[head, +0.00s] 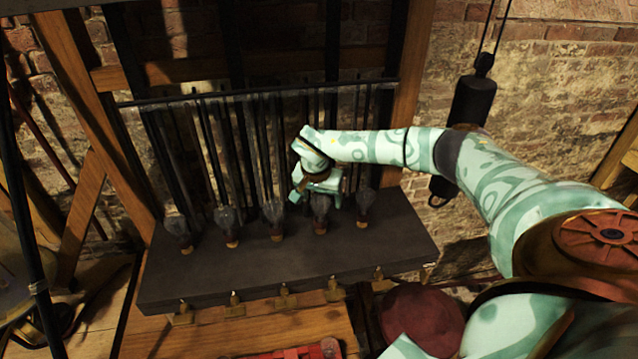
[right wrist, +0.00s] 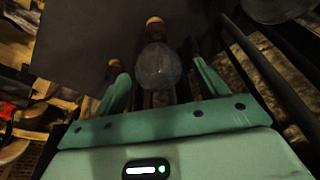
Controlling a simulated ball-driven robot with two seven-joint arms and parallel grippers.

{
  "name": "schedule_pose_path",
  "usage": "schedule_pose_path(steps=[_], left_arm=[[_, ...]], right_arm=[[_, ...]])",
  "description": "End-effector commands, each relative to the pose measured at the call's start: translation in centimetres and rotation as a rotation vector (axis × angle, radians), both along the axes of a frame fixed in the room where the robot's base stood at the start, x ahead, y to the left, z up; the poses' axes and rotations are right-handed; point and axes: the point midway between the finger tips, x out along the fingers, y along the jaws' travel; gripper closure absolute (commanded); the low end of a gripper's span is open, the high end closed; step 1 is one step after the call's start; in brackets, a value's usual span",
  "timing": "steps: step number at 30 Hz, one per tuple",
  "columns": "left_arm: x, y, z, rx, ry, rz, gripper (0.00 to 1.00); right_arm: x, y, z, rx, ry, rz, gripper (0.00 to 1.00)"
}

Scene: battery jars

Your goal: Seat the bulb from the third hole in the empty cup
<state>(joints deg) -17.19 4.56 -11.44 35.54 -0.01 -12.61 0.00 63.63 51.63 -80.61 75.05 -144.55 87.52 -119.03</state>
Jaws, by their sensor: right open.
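A dark block (head: 290,258) carries a row of several glassy, smoky bulbs with brownish bases. My right gripper (head: 317,198) is open and reaches down at the fourth bulb from the left (head: 320,208). In the right wrist view, a round bulb (right wrist: 158,66) with a brownish base sits between the spread fingers of the right gripper (right wrist: 162,82), with visible gaps on both sides. The middle bulb (head: 273,216) stands just left of the gripper. I cannot tell which position is the empty cup. My left gripper is not in view.
Thin dark rods hang from a bar (head: 250,93) behind the bulbs. Small brass fittings (head: 235,305) line the block's front edge. A red object (head: 300,352) lies at the bottom. A dark cylinder (head: 472,100) hangs by the brick wall at the right.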

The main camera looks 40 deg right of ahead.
Motion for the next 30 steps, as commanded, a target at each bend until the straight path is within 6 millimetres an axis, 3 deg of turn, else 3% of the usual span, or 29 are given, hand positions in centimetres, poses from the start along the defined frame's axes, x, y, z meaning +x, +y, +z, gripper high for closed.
schedule_pose_path(steps=[5, 12, 18, 22, 30], left_arm=[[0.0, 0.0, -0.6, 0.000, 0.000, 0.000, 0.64], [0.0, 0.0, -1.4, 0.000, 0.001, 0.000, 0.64], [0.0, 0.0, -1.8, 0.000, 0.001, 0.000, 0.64], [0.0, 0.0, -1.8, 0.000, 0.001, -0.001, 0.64], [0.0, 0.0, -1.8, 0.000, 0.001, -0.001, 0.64]], right_arm=[[-0.4, 0.8, 3.5, 0.000, -0.006, 0.001, 0.27], [-1.3, 2.3, 9.9, -0.001, -0.006, 0.000, 0.27], [-1.8, 3.2, 13.6, 0.000, -0.004, 0.001, 0.27], [-2.1, 3.5, 14.7, 0.000, -0.001, 0.000, 0.27], [-2.1, 3.6, 15.0, 0.000, 0.001, 0.000, 0.27]])
